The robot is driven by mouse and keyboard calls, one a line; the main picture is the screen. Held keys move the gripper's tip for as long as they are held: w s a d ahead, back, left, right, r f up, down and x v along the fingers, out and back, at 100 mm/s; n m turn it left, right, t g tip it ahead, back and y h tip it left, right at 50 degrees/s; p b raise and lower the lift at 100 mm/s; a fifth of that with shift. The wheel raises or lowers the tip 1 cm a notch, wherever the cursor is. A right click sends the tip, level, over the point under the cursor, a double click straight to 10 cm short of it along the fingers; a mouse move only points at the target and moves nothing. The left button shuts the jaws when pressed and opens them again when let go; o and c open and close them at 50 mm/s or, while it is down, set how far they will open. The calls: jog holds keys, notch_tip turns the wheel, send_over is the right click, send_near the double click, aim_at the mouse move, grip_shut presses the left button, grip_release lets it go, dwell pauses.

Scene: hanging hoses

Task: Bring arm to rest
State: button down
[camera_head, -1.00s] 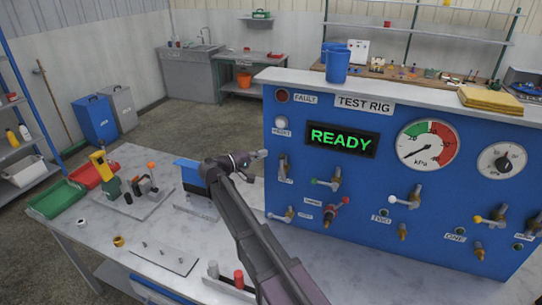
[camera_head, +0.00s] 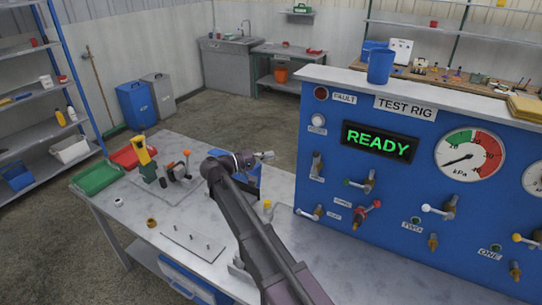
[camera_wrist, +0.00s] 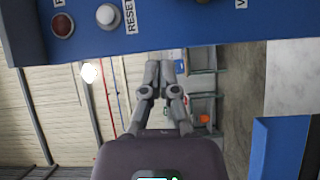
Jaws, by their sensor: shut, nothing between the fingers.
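My gripper (camera_head: 264,156) is at the end of my raised arm, over the workbench (camera_head: 178,222) and left of the blue test rig (camera_head: 330,187). In the wrist view, my gripper (camera_wrist: 160,75) has its two fingers together, with nothing between them. The rig's display (camera_head: 379,142) reads READY in green. A blue stand (camera_head: 247,174) on the bench is partly hidden behind my arm.
The bench holds a green tray (camera_head: 98,178), a red tray (camera_head: 128,156), a yellow-topped tool (camera_head: 144,152) and a flat plate with pins (camera_head: 193,241). A blue cup (camera_head: 380,66) stands on the rig's top. Open floor (camera_head: 50,240) lies left of the bench.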

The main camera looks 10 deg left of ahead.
jog(key=s+d+f+m+g+y, duration=0.1)
jog(key=d+f+g, duration=0.15)
jog(key=d, duration=0.45)
jog(key=s+d+f+m+g+y, duration=0.1)
jog(key=s+d+f+g+y, duration=0.1)
jog(key=d+f, duration=0.35)
jog(key=s+d+f+g+y, duration=0.1)
jog(key=d+f+g, duration=0.1)
jog(key=d, duration=0.6)
jog(key=s+d+f+m+g+y, duration=0.2)
jog(key=s+d+f+y, duration=0.2)
jog(key=s, duration=0.4)
jog(key=s+d+f+m+g+y, duration=0.2)
jog(key=s+d+f+y, duration=0.2)
jog(key=s+d+y, duration=0.2)
jog(key=shift+s+d+f+m+b, duration=0.35)
jog(key=shift+s+d+b, duration=0.1)
jog(key=shift+s+d, duration=0.65)
